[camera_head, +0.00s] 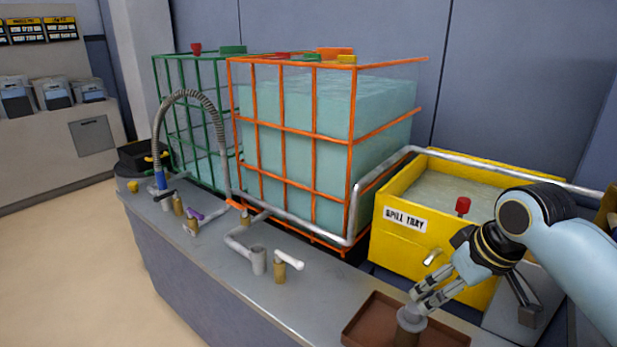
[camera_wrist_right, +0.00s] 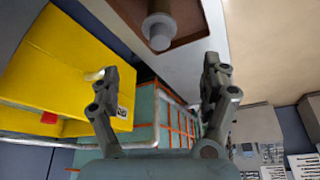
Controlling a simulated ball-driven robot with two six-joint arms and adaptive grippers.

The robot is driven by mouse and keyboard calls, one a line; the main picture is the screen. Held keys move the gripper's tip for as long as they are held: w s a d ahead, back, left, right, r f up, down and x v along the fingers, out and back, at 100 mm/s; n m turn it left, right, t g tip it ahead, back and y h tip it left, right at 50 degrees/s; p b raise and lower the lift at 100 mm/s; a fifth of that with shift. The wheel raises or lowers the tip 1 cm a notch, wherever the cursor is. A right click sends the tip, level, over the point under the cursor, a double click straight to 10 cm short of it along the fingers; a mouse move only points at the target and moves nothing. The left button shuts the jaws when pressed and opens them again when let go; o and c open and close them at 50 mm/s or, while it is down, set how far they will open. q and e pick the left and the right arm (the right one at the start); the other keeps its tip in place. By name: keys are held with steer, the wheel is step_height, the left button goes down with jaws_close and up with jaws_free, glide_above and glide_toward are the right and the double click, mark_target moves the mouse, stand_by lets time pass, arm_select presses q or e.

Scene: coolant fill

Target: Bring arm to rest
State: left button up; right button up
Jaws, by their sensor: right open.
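My right arm comes in from the right in the head view, and its right gripper (camera_head: 424,296) points down and left with its fingers apart. The gripper is just above a grey cylindrical piece (camera_head: 411,320) on a brown tray (camera_head: 362,325). In the right wrist view the two fingers of the gripper (camera_wrist_right: 160,85) stand wide apart with nothing between them. The grey piece (camera_wrist_right: 159,32) lies beyond the fingertips there, apart from them. My left gripper is not in view.
A yellow spill tray (camera_head: 400,245) with liquid stands behind the gripper. An orange-framed coolant tank (camera_head: 300,130) and a green-framed one (camera_head: 185,110) stand left of it. Pipes and valves (camera_head: 258,262) rise from the grey counter (camera_head: 200,255). A hose (camera_head: 185,95) arches at the left.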

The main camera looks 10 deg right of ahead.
steer(key=s+a+r+m+h, duration=0.1)
steer(key=s+a, duration=0.1)
steer(key=s, duration=0.9)
steer(key=s+a+r+m+h, duration=0.1)
steer(key=s+a+r, duration=0.1)
steer(key=s, duration=0.9)
step_height(320, 180, down, 28)
steer(key=s+d+g+b, duration=0.1)
steer(key=s+d+g, duration=0.1)
steer(key=s+d, duration=0.1)
steer(key=s+f+g, duration=0.1)
steer(key=s+f, duration=1.4)
steer(key=s, duration=0.2)
steer(key=shift+s+d+f+b, duration=0.15)
steer(key=shift+d+b, duration=0.1)
steer(key=shift+b, duration=0.1)
